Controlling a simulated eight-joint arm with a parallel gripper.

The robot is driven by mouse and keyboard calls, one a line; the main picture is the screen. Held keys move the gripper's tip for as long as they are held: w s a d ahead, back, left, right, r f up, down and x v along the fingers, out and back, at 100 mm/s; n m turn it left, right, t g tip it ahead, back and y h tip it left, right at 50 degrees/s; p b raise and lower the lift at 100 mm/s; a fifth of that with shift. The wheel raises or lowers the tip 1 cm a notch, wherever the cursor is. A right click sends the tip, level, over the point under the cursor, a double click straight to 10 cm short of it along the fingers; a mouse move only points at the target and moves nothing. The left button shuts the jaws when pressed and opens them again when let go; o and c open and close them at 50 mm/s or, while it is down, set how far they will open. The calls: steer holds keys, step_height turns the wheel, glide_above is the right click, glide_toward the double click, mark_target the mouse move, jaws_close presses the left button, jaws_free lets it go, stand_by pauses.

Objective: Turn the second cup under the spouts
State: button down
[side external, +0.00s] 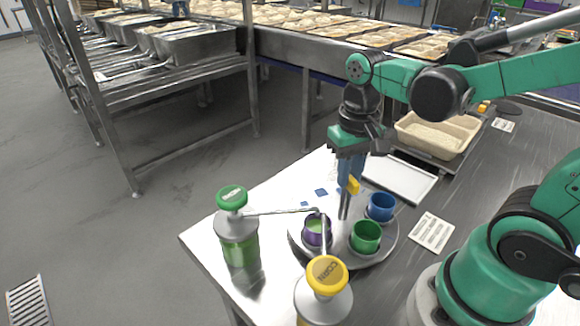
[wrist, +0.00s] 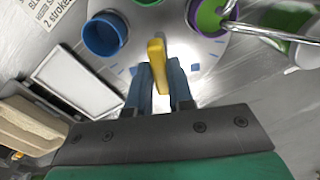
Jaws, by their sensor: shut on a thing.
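A round grey turntable (side external: 345,257) carries a purple cup (side external: 313,239), a green cup (side external: 366,238) and a blue cup (side external: 381,207). The purple cup is under the spouts (side external: 318,214) and shows green inside. The green and blue cups stand to its right. My gripper (side external: 349,190) is at the turntable's far side, shut on a yellow handle (side external: 353,185). In the wrist view the yellow handle (wrist: 157,65) stands between my fingers, with the blue cup (wrist: 104,34) at left and the purple cup (wrist: 207,17) at right.
A green-topped pump bottle (side external: 238,235) stands left of the turntable and a yellow-topped one (side external: 325,290) in front. A white tray (side external: 400,177) and a beige bin (side external: 437,134) lie behind. A printed card (side external: 432,232) lies at right. The right table is mostly clear.

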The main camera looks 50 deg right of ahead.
steer(key=shift+m, duration=6.7)
steer(key=c, duration=0.8)
jaws_free()
steer(key=shift+r, duration=2.85)
